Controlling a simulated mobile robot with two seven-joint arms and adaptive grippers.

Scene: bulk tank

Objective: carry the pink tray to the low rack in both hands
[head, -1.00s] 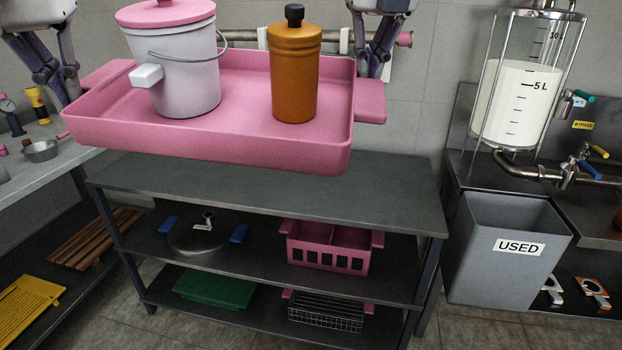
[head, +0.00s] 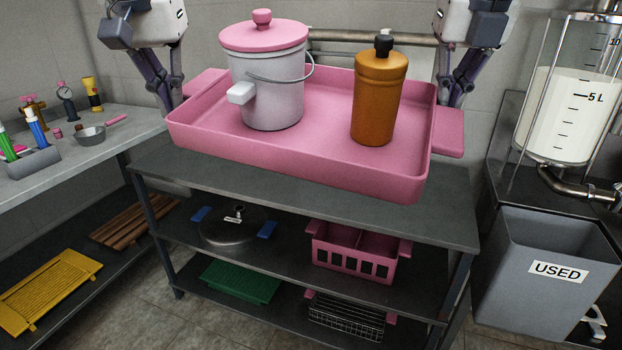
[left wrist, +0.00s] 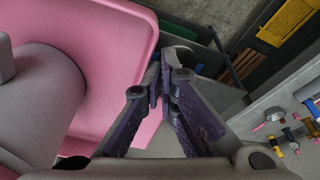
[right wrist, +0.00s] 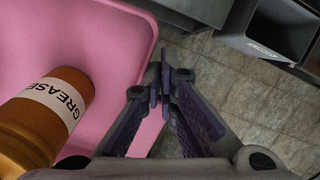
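The pink tray (head: 300,168) is over the top of the grey low rack (head: 445,218), level or nearly so; I cannot tell whether it touches. It carries a white pail with a pink lid (head: 275,90) and an orange-brown bottle with a black cap (head: 378,100), both upright. The bottle's GREASE label shows in the right wrist view (right wrist: 50,105). My left gripper (left wrist: 161,88) is shut at the tray's left handle (head: 203,82). My right gripper (right wrist: 164,85) is shut at the right handle (head: 448,132). The tray partly hides the fingertips in the head view.
A side bench (head: 100,150) with tools and a metal bowl (head: 90,135) stands at the left. A grey USED bin (head: 540,255) and a milk tank (head: 565,110) are at the right. Lower shelves hold a pink basket (head: 355,255) and a green mat (head: 240,280).

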